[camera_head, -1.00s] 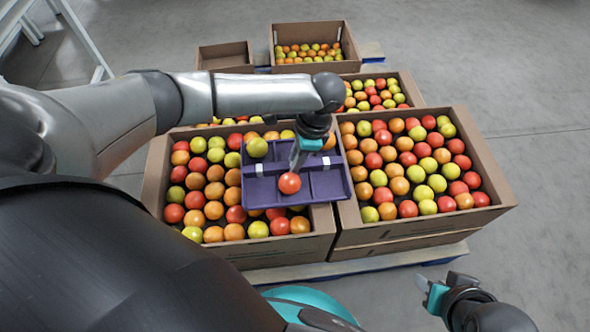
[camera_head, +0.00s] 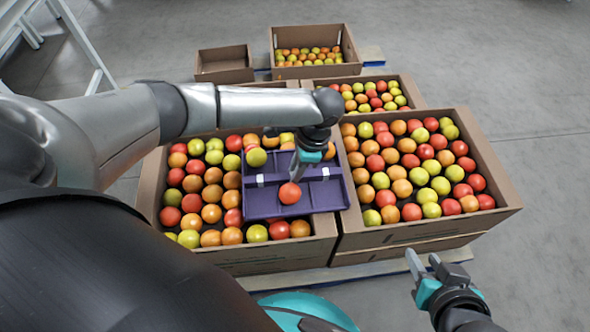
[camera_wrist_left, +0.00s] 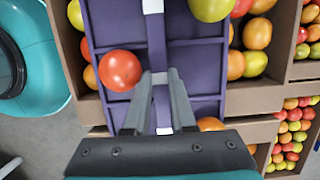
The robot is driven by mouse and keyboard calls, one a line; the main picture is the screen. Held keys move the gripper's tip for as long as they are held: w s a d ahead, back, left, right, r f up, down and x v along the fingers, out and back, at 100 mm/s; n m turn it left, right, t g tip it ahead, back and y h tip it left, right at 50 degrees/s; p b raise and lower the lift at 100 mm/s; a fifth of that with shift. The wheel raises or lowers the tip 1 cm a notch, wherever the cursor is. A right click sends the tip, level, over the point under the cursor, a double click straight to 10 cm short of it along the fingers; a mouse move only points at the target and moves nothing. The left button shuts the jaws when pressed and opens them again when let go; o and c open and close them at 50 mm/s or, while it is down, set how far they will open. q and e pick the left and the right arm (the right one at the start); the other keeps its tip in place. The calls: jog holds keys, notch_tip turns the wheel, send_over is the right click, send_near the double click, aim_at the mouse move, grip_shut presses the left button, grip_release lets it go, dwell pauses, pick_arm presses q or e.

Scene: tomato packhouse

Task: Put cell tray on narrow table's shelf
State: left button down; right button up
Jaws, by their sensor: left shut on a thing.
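The purple cell tray (camera_head: 262,203) is over the front left tomato crate. Its dividers and two white patches also show in the left wrist view (camera_wrist_left: 195,72). A red tomato (camera_head: 289,193) is in one of its near cells, and a yellow tomato (camera_head: 257,157) is at its far left corner. My left gripper (camera_head: 296,178) is shut on the tray's middle divider, with its fingers (camera_wrist_left: 160,78) pointing down into the tray. I cannot tell whether the tray touches the crate beneath. My right gripper (camera_head: 424,268) is open and empty at the lower right.
Crates of tomatoes stand below the tray (camera_head: 150,190), to its right (camera_head: 500,190) and behind (camera_head: 315,70). A smaller box (camera_head: 225,65) is at the back. A white table frame (camera_head: 85,40) is at the upper left; its shelf is not clear. Floor at right is free.

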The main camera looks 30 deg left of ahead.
pick_arm(q)
jog(key=shift+f, duration=0.1)
jog(key=c, duration=0.7)
grip_release()
jog(key=shift+c, duration=0.2)
